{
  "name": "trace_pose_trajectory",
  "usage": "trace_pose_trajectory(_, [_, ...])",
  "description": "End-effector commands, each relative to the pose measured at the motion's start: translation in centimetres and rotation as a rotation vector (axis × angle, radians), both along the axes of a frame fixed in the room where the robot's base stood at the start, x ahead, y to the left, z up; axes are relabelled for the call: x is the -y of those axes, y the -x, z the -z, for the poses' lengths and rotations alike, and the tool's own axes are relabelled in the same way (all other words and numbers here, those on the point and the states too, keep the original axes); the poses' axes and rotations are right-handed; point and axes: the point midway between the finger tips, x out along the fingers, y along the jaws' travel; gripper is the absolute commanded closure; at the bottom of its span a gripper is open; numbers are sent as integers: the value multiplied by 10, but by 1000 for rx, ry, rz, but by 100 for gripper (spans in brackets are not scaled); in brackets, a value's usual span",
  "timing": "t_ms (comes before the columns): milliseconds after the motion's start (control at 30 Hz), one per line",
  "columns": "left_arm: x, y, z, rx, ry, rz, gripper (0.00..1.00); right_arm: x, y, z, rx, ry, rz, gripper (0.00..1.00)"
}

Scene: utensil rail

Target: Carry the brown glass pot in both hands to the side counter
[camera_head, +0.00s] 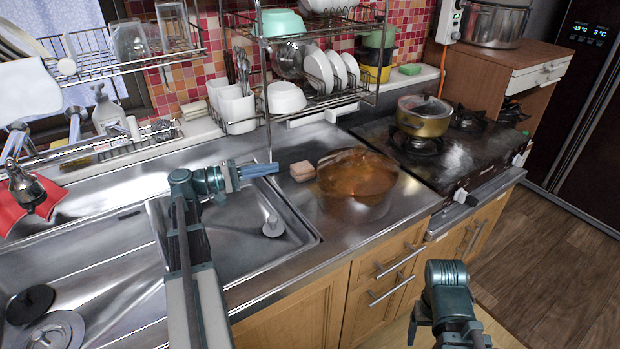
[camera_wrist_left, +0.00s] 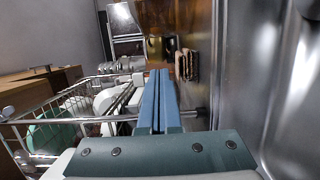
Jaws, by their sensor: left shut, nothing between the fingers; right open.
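The brown glass pot (camera_head: 357,187) stands on the steel counter (camera_head: 300,247) between the sink and the stove; it is see-through amber. In the left wrist view, amber glass (camera_wrist_left: 190,28) shows beyond the fingertips. My left gripper (camera_head: 272,169) is shut and empty, left of the pot and apart from it, over the sink's back right side. Its closed blue fingers also show in the left wrist view (camera_wrist_left: 160,80). My right gripper (camera_head: 418,318) is open, low in front of the cabinets, away from the pot; its fingers are hardly visible. A wooden side counter (camera_head: 490,78) stands right of the stove.
A pinkish-brown sponge (camera_head: 302,171) lies between my left gripper and the pot. The stove (camera_head: 450,165) to the right carries a small yellow pot (camera_head: 424,118). A dish rack (camera_head: 318,100) stands behind. A large steel pot (camera_head: 494,24) is on the side counter.

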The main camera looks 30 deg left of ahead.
Motion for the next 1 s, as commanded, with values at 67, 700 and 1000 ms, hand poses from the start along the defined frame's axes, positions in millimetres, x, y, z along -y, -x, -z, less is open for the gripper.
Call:
trace_pose_trajectory(67, [0, 0, 12, 0, 0, 0, 100, 0, 0, 12, 0, 0, 0, 25])
trace_pose_trajectory(700, [44, -44, 13, 0, 0, 4, 100, 0, 0, 13, 0, 0, 0, 25])
trace_pose_trajectory(1000, [86, -62, 13, 0, 0, 1, 100, 0, 0, 13, 0, 0, 0, 25])
